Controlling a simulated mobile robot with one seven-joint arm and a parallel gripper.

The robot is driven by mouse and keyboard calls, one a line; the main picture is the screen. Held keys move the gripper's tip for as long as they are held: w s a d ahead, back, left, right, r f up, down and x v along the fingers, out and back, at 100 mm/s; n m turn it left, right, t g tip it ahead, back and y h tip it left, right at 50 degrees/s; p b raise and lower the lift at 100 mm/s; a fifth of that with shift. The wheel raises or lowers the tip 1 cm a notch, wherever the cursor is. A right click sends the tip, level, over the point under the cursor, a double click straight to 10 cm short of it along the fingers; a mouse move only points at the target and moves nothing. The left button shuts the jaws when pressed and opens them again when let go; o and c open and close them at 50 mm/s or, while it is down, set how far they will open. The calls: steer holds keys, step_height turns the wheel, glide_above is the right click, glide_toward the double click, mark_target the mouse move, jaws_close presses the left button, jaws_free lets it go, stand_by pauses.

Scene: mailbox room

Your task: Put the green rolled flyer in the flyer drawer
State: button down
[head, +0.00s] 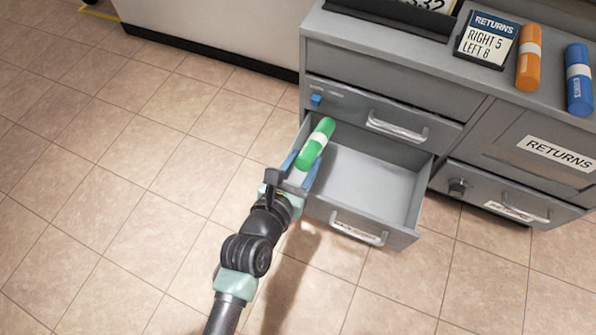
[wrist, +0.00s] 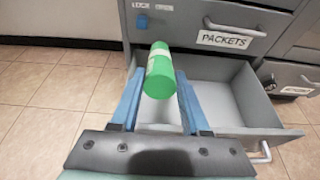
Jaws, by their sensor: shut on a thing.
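The green rolled flyer (head: 315,146) has a pale band and is held between the blue fingers of my gripper (head: 306,162). In the wrist view, the flyer (wrist: 158,76) shows end-on between the fingertips (wrist: 160,84). The open drawer (head: 372,185) is pulled out below the shut drawer labelled PACKETS (wrist: 225,40). Its visible floor is bare. The flyer appears above the left side of this drawer, apart from its floor. No label on the open drawer can be read.
A shut drawer (head: 498,202) with a knob is at the right, under a panel marked RETURNS (head: 557,153). The tiled floor at left is clear.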

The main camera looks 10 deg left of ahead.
steer(key=shift+w+d+f+b, duration=0.1)
steer(key=shift+w+f+b, duration=0.35)
steer(key=shift+f, duration=0.4)
steer(key=shift+w+d+f+b, duration=0.15)
steer(key=shift+w+f+b, duration=0.1)
steer(key=shift+f+b, duration=0.5)
steer(key=shift+w+d+f+b, duration=0.1)
steer(key=shift+w+f+b, duration=0.25)
steer(key=shift+f, duration=0.65)
steer(key=shift+c, duration=1.5)
jaws_free()
steer(key=p+v, duration=0.6)
steer(key=v, duration=0.7)
